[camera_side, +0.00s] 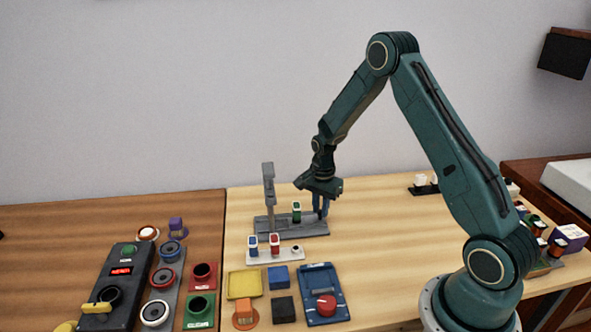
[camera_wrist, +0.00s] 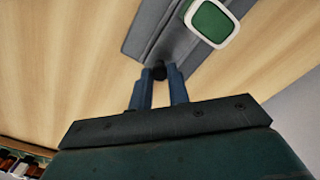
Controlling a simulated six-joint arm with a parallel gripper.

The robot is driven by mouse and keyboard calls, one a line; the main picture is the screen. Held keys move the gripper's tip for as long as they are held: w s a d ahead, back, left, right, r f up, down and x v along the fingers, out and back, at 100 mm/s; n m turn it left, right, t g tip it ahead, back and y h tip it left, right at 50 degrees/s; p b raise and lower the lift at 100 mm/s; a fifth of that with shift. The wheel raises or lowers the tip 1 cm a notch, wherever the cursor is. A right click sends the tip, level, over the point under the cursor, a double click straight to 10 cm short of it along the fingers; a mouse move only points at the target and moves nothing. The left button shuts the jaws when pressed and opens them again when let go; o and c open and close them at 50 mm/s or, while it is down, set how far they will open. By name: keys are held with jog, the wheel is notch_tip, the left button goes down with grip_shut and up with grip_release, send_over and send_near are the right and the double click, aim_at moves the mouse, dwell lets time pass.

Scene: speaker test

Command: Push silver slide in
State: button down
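The silver slide unit is a long grey rail (camera_side: 290,226) lying on the light table, with a grey upright post (camera_side: 268,190) near its left end. A green block with a white rim (camera_side: 296,212) sits on the rail; it also shows in the wrist view (camera_wrist: 212,20). My gripper (camera_side: 321,212) points down at the rail's right end. In the wrist view, its two blue fingers (camera_wrist: 160,74) flank a small black knob (camera_wrist: 160,71) at the rail's end, with no clear gap on either side. The knob is hidden in the side view.
In front of the rail is a pale board (camera_side: 275,257) with blue and red bottles. A blue tray with a red knob (camera_side: 326,305), yellow, blue and black squares stand nearer. A dark panel (camera_side: 118,285) and round sockets are at left. The table right of my gripper is mostly clear.

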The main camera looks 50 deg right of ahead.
aim_at(307, 220)
jog(key=shift+w+a, duration=1.4)
jog(key=shift+w, duration=0.05)
jog(key=c, duration=1.3)
grip_release()
jog(key=shift+r, duration=0.1)
notch_tip(307, 220, up, 14)
jog(key=shift+f, duration=0.15)
jog(key=shift+c, duration=0.2)
